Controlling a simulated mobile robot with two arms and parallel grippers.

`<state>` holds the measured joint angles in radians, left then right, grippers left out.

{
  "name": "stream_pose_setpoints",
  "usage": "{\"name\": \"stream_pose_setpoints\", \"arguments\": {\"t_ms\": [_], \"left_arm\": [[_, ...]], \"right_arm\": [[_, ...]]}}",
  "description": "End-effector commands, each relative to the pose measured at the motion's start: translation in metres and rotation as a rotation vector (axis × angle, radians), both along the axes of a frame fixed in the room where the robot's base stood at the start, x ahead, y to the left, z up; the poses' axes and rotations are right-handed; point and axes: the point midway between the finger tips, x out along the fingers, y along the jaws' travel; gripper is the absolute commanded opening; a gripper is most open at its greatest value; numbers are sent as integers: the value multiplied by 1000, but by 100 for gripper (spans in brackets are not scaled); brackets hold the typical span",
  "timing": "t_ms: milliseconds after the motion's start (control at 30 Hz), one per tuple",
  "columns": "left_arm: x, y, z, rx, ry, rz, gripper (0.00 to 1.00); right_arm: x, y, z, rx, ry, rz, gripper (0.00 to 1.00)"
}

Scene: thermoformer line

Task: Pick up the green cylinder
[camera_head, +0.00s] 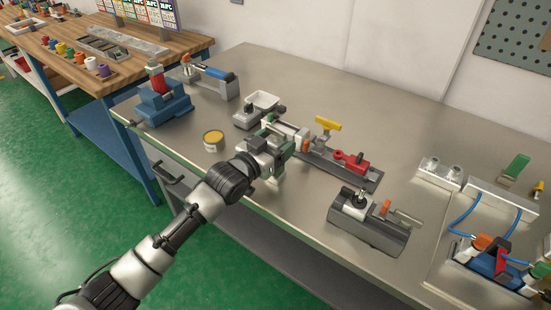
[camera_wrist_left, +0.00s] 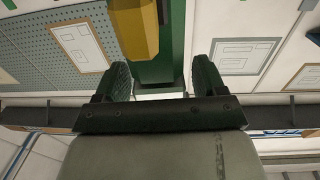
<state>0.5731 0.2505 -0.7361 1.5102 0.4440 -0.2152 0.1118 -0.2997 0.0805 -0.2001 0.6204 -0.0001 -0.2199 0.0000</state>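My left gripper (camera_head: 281,135) is low over the bench near its middle, beside a long grey fixture (camera_head: 330,168). In the left wrist view its two dark fingers (camera_wrist_left: 161,82) are spread apart. A green body (camera_wrist_left: 155,70) shows in that view in the space between and beyond the fingers, with a gap to the right finger; I cannot tell whether it is the green cylinder. A yellow six-sided part (camera_wrist_left: 134,30) partly covers it. In the head view the gripper hides what lies between its fingers, and no green cylinder is clearly seen. My right gripper is not in view.
A yellow-handled part (camera_head: 326,124) and a red clamp (camera_head: 351,161) are just right of the gripper.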

Motion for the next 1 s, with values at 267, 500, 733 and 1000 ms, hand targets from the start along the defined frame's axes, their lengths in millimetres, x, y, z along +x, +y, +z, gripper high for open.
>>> {"name": "stream_pose_setpoints", "arguments": {"t_ms": [267, 500, 733, 1000], "left_arm": [[0, 0, 0, 0, 0, 0, 28], [0, 0, 0, 0, 1, 0, 0], [0, 0, 2, -3, -4, 0, 0], [0, 0, 13, -4, -7, 0, 0]], "right_arm": [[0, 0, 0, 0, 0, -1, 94], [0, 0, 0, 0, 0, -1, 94], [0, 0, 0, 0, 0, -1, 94], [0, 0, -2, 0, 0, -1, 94]]}}
